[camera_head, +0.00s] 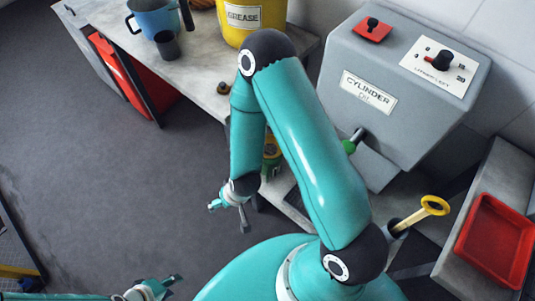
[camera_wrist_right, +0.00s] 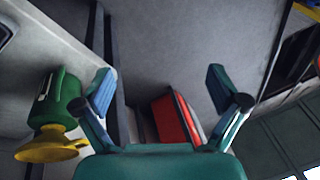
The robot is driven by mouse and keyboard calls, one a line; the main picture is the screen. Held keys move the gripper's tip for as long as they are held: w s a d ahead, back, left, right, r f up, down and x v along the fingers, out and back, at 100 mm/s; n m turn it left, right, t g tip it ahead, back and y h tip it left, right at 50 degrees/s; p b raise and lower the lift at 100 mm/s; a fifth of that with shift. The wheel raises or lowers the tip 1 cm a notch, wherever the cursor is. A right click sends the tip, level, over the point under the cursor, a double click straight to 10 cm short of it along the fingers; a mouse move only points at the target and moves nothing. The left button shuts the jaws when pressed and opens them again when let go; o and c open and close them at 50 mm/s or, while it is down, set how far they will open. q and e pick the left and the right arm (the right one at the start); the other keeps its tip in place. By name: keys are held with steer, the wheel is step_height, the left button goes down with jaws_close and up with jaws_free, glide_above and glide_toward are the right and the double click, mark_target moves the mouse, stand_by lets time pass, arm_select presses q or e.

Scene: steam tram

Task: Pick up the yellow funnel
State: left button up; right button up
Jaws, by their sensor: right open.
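In the head view, the funnel (camera_head: 271,147) and can (camera_head: 268,172) are mostly hidden behind my right arm. My right gripper (camera_head: 228,213) is left of and below them in the picture. In the right wrist view its fingers (camera_wrist_right: 160,85) are spread and empty, apart from the funnel. My left gripper (camera_head: 170,288) is at the bottom left, far from the funnel; its jaw gap is unclear.
A workbench (camera_head: 205,65) holds a blue pot (camera_head: 155,18), a dark cup (camera_head: 167,45) and a yellow grease bucket (camera_head: 245,30). A grey cylinder-oil box (camera_head: 345,60) stands right. A yellow ring-ended piece (camera_head: 434,205) and red tray (camera_head: 495,240) are farther right. Floor at left is clear.

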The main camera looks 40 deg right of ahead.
steer(key=w+d+f+m+t+h+b, duration=0.25)
steer(key=w+h+b, duration=0.2)
steer(key=w, duration=0.25)
steer(key=m+g+h+b, duration=0.3)
steer(key=m+h+b, duration=0.5)
steer(key=h+b, duration=0.15)
glide_toward(275, 141)
steer(key=shift+t+h, duration=0.25)
steer(key=shift+h, duration=0.15)
steer(key=b+x, duration=0.1)
steer(key=x, duration=0.2)
steer(key=f+b+x, duration=0.1)
steer(key=b+x, duration=0.1)
steer(key=x, duration=0.1)
steer(key=shift+s+f, duration=0.1)
arm_select(q)
step_height(275, 141, down, 19)
arm_select(e)
steer(key=c, duration=0.8)
arm_select(q)
steer(key=shift+r, duration=0.1)
step_height(275, 141, up, 6)
steer(key=p, duration=0.6)
arm_select(e)
step_height(275, 141, up, 20)
steer(key=shift+a+r, duration=0.1)
